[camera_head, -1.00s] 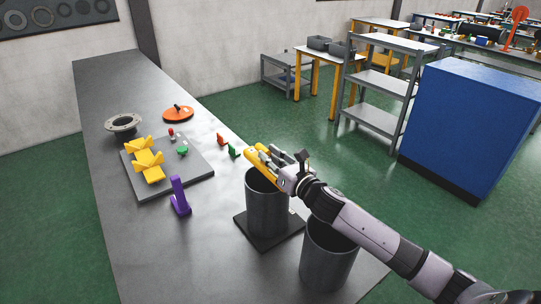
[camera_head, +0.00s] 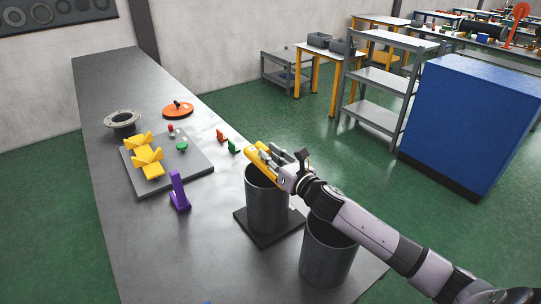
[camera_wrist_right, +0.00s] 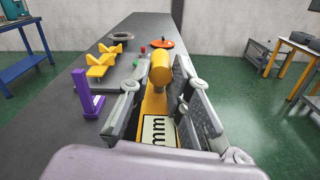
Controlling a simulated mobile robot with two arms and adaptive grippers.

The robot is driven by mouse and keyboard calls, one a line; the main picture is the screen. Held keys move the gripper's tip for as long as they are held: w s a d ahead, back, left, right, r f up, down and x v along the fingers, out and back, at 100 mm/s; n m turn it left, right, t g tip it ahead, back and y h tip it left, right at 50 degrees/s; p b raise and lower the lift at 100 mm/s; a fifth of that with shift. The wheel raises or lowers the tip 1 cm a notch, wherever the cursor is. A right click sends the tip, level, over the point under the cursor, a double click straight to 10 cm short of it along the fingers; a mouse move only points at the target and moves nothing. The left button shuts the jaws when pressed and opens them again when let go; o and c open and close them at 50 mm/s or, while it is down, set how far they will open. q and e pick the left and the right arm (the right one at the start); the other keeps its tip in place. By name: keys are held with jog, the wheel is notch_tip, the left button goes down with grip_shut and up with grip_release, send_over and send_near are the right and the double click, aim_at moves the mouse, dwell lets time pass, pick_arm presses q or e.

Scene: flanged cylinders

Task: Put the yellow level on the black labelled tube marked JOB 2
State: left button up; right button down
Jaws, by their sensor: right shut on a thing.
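My right gripper (camera_head: 280,163) is shut on the yellow level (camera_head: 258,158), above the open top of a dark grey tube (camera_head: 267,208). This tube stands upright on a black square plate (camera_head: 262,238). In the right wrist view the level (camera_wrist_right: 159,72) lies between the fingers, with a rounded yellow end and a white "mm" label. I cannot tell whether the level touches the tube's rim. A second dark open tube (camera_head: 327,257) stands nearer, partly under my right arm. No JOB marking is readable on either tube. My left gripper is not in view.
A grey board (camera_head: 191,176) holds yellow V-shaped blocks (camera_head: 148,162) and small red and green pieces. A purple angled piece (camera_head: 179,192), a flanged ring (camera_head: 122,121) and an orange disc (camera_head: 178,110) are on the same bench (camera_head: 150,240). The bench's near left is clear.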

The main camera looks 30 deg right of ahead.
jog(key=shift+f+b, duration=0.35)
jog(key=shift+f, duration=0.1)
jog(key=c, duration=1.4)
grip_release()
jog(key=shift+f, duration=0.15)
jog(key=s+d, duration=0.1)
jog(key=s, duration=1.1)
jog(key=shift+d, duration=0.35)
